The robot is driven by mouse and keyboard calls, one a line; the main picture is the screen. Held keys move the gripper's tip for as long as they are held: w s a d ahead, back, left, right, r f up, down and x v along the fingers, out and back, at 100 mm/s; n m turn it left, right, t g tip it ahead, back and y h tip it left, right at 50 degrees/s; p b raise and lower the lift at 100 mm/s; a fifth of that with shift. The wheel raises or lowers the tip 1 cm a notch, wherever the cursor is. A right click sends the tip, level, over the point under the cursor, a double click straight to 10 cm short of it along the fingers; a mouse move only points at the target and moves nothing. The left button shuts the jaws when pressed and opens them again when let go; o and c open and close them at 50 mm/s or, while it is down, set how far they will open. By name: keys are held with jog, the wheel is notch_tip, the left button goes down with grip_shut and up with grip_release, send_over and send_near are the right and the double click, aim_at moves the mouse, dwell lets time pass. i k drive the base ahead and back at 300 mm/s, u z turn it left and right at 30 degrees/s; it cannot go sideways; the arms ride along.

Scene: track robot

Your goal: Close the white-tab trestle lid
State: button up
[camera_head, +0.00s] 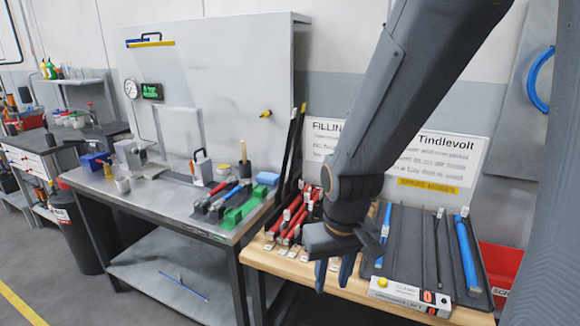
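My gripper (335,272) is at the lower middle, over the front of the wooden bench (300,272). Its two blue fingers point down with a gap between them, and nothing shows in the gap. To its right a dark grey ribbed tray (408,240) holds blue and dark rods with small white tabs at their tops. A white label strip (410,296) with a yellow button runs along the tray's front. To the left, several red and black tools (292,215) with white tags lie together. I cannot tell which part is the white-tab trestle lid; my arm hides part of the bench.
A grey metal workbench (150,205) on the left carries green blocks (240,212), a blue sponge (267,178) and hand tools. A red bin (502,268) stands at the right. A sign (440,160) is behind the bench. Floor at the lower left is clear.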

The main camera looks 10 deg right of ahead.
aim_at(292, 121)
jog(key=u, duration=2.05)
jog(key=i, duration=1.75)
jog(key=z, duration=3.35)
jog(key=i, duration=0.75)
jog(key=u, duration=0.05)
